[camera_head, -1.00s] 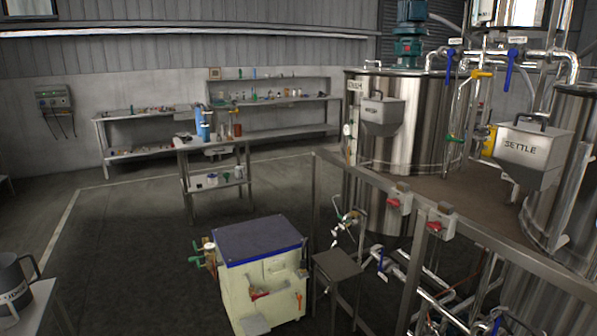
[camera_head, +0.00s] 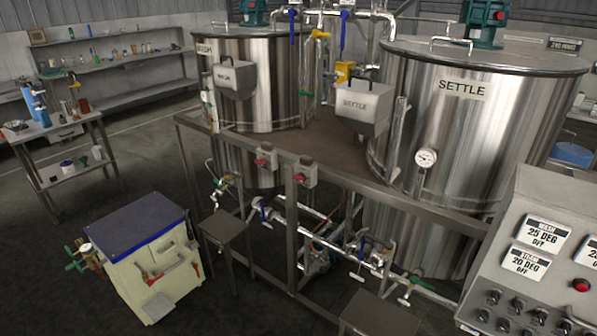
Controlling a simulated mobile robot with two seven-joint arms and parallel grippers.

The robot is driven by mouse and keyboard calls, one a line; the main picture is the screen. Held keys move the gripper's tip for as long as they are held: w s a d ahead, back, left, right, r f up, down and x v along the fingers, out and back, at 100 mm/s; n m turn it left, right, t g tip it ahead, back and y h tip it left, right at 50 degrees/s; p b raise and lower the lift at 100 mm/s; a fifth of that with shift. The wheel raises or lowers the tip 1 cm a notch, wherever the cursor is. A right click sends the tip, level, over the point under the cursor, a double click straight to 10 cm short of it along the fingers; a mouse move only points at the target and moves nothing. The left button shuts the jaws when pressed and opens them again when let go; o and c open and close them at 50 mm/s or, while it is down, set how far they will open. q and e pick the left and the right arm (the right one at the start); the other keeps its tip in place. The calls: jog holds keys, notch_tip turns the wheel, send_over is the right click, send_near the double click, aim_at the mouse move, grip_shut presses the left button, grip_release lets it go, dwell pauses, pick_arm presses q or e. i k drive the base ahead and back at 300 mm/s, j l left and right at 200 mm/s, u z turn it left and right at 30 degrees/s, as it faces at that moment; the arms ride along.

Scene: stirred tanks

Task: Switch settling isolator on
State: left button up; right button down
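Two small grey switch boxes with red handles are fixed side by side on the front rail of the tank frame. The left switch box (camera_head: 265,158) and the right switch box (camera_head: 304,172) are small, so I cannot read labels or tell their on or off position. The large steel tank labelled SETTLE (camera_head: 470,130) stands behind them to the right. A steel hopper labelled SETTLE (camera_head: 362,106) hangs at the middle. Neither of my grippers is in view.
A grey control panel (camera_head: 540,255) with displays, knobs and a red button stands at the lower right. A cream cart (camera_head: 150,265) with a dark top stands front left. Small stands (camera_head: 224,229) and pipes with valves sit before the frame. Open floor lies to the left.

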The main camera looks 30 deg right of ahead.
aim_at(300, 177)
jog(key=i+j+z, duration=0.35)
jog(key=i, duration=0.5)
jog(key=i+j+z, duration=0.35)
jog(key=i+j, duration=0.15)
jog(key=i, duration=0.3)
jog(key=i+j+z, duration=0.35)
jog(key=i+j, duration=0.35)
